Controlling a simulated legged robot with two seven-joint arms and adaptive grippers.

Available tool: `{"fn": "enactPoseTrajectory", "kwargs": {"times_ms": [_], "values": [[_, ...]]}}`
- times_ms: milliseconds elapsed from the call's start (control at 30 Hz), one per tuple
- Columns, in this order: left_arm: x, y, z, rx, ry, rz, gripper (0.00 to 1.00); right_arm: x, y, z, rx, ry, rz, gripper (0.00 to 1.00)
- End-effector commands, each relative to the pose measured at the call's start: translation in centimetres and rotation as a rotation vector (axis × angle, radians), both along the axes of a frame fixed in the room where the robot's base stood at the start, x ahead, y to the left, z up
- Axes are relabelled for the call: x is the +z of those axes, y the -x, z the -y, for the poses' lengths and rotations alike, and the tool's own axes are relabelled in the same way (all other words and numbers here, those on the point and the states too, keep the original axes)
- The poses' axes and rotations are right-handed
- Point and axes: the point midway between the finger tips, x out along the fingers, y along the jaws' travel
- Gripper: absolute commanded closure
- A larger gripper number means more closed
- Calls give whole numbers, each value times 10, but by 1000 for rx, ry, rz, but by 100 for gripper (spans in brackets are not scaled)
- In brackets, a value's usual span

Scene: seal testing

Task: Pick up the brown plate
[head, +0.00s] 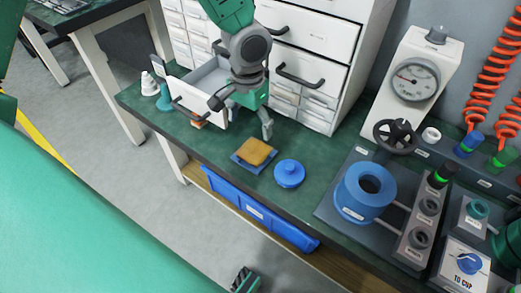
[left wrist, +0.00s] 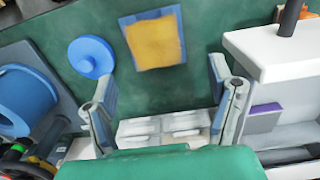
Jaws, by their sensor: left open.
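The brown plate (head: 255,152) is a flat, square, orange-brown piece lying on a slightly larger blue square (head: 238,158) on the green bench top. In the left wrist view the brown plate (left wrist: 155,42) lies beyond the fingertips, near the top centre. My left gripper (head: 243,120) is open and empty, beside the open drawer and behind the plate in the head view. Its two fingers (left wrist: 162,95) stand wide apart in the left wrist view, not touching the plate. A dark and green part at the bottom edge seems to be my right gripper (head: 244,281), mostly cut off.
A blue round lid (head: 289,174) sits right of the plate. The open white drawer (head: 205,108) is close to my left gripper; it holds a purple block (left wrist: 263,118). A blue ring (head: 365,192) and gauge stand (head: 415,82) are further right. Bench front is clear near the plate.

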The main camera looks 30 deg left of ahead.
Motion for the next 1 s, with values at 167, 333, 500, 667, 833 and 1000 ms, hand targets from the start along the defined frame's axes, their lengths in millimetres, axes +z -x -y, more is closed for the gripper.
{"fn": "enactPoseTrajectory", "kwargs": {"times_ms": [167,333,500,667,833,1000], "values": [[-36,0,3,-3,-4,-2,24,-15,0,0,-1,0,0,68],[-48,0,3,-3,-2,1,24,-18,0,1,-1,1,0,68],[-69,-1,2,-2,1,-1,24,-29,0,1,-1,1,0,68],[-93,-2,2,-3,1,-1,24,-42,0,1,-1,1,0,68],[-101,-3,3,-3,0,2,24,-44,0,1,-1,0,0,68],[-100,-3,5,-3,-2,2,24,-43,0,1,-1,1,0,68]]}}
